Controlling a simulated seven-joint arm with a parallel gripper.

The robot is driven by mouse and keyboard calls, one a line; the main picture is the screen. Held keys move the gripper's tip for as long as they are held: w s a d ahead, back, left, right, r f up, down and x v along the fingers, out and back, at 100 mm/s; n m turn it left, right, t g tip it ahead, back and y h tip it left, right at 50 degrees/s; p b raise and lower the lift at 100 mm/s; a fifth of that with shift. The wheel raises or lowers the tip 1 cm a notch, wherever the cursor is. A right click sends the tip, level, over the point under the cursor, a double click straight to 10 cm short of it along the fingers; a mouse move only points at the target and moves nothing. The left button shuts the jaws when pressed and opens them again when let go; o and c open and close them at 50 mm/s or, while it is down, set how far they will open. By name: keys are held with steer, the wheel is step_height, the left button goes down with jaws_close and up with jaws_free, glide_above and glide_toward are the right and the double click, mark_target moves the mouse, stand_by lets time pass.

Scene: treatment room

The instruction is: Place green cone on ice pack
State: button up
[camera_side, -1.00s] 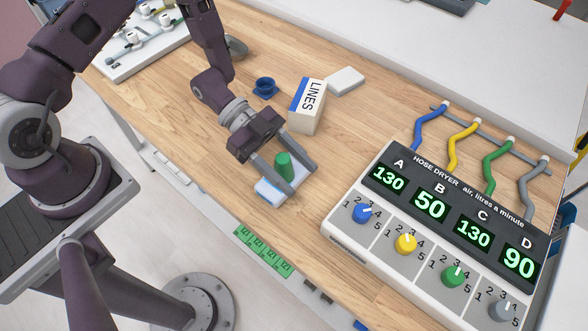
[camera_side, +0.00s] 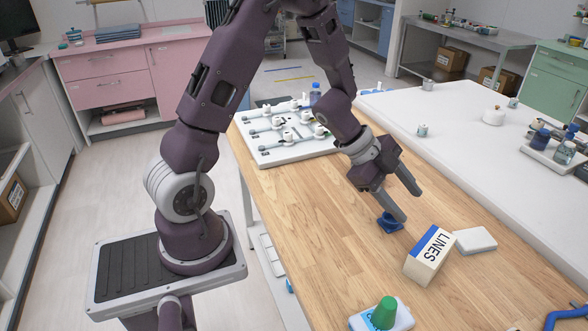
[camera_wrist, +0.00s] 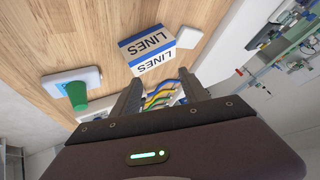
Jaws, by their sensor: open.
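The green cone (camera_side: 385,310) stands upright on the ice pack (camera_side: 404,320), a flat white and blue pad at the bottom edge of the side view, partly cut off. In the wrist view the cone (camera_wrist: 77,96) and the ice pack (camera_wrist: 60,80) show at the left, with the cone resting on the pack. My gripper (camera_side: 409,206) is open and empty, raised over the bench behind and apart from the cone. Its two fingers (camera_wrist: 162,90) show in the wrist view with nothing between them.
A white and blue box marked LINES (camera_side: 428,257) stands between my gripper and the cone. A small blue cup (camera_side: 388,226) is by the fingers, and a flat white block (camera_side: 475,240) lies beside the box. A white board with fittings (camera_side: 285,145) is at the back. Bare wood lies left of the box.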

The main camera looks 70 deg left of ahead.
steer(key=s+a+r+n+t+y, duration=0.1)
steer(key=a+r+n+y, duration=0.2)
steer(key=r, duration=0.3)
steer(key=s+a+r+n+t+y, duration=0.1)
steer(key=s+a+r+n+y, duration=0.2)
steer(key=r, duration=0.4)
steer(key=s+d+r+n+g, duration=0.1)
steer(key=s+d+n, duration=0.2)
steer(key=s, duration=0.8)
steer(key=s+d+r+n+g, duration=0.2)
steer(key=s+n, duration=0.3)
steer(key=s, duration=0.6)
steer(key=shift+d, duration=0.55)
